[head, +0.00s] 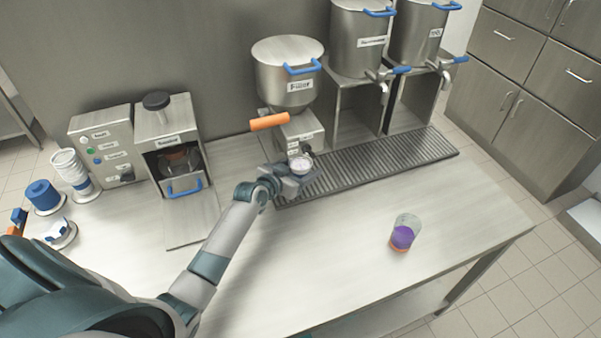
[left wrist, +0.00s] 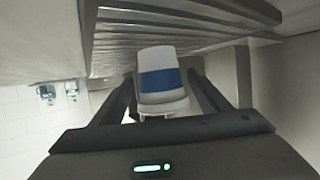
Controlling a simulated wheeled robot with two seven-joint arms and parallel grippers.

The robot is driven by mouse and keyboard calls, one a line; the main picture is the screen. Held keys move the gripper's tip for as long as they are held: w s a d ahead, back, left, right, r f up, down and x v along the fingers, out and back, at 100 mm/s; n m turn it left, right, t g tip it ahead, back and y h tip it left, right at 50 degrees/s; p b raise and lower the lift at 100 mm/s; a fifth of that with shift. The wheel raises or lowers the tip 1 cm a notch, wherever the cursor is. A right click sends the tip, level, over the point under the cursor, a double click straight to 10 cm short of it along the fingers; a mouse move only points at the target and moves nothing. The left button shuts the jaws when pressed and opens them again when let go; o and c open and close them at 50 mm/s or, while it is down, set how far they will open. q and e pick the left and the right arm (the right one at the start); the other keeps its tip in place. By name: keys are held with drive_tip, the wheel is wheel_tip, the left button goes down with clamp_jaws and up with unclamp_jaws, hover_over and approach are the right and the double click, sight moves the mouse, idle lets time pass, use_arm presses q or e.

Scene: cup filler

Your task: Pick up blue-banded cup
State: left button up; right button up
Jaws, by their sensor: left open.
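The blue-banded cup (head: 301,163) stands at the filler's outlet on the left end of the grated drip tray; from above I see its rim and a pale inside. In the left wrist view the white cup with its blue band (left wrist: 160,80) appears between my two fingers. My left gripper (head: 294,178) is open, its fingers (left wrist: 162,100) on either side of the cup; I cannot tell whether they touch it. In the head view the gripper hides the cup's lower part. My right gripper is not in view.
The filler (head: 289,75) with an orange handle (head: 269,122) stands close above the cup. The drip tray (head: 400,152) runs right beneath two tapped tanks. A sealing machine (head: 170,140) stands left. The middle counter is clear.

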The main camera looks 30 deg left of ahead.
use_arm(q)
drive_tip(key=shift+w+f+b, duration=0.45)
drive_tip(key=shift+w+b, duration=0.05)
drive_tip(key=shift+w, duration=0.15)
drive_tip(key=shift+w+f+b, duration=0.4)
drive_tip(key=shift+w+b, duration=0.1)
drive_tip(key=shift+w, duration=0.1)
drive_tip(key=shift+w+d, duration=0.1)
drive_tip(key=shift+w, duration=0.25)
drive_tip(key=shift+c, duration=0.6)
drive_tip(key=c, duration=1.2)
drive_tip(key=shift+r, duration=0.1)
